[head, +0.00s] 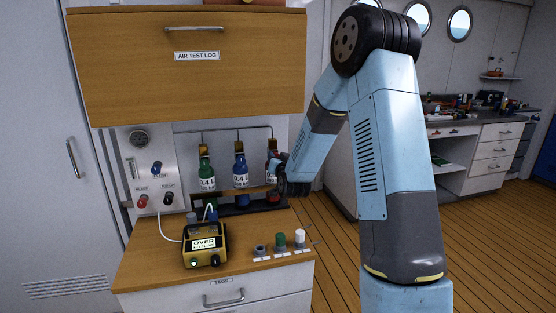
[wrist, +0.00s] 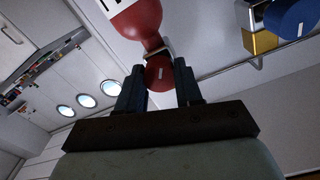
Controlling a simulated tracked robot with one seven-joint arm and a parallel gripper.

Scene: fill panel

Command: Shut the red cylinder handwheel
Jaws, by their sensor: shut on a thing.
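The red cylinder (wrist: 138,18) shows at the top of the wrist view, with its narrow neck toward my gripper. Its round red handwheel (wrist: 159,74), with a small white mark, sits between the two dark fingers of my gripper (wrist: 160,86). My gripper is shut on the handwheel. In the head view my gripper (head: 284,182) is at the right end of the cylinder row, and my arm and gripper hide part of the red cylinder (head: 271,157) and the handwheel.
A green cylinder (head: 207,171) and a blue cylinder (head: 240,166) stand left of the red one. A yellow meter (head: 205,244) reads "OVER". Several small capped items stand on the wooden counter (head: 150,258). A wooden cabinet (head: 190,70) overhangs the panel. Open floor lies to the right.

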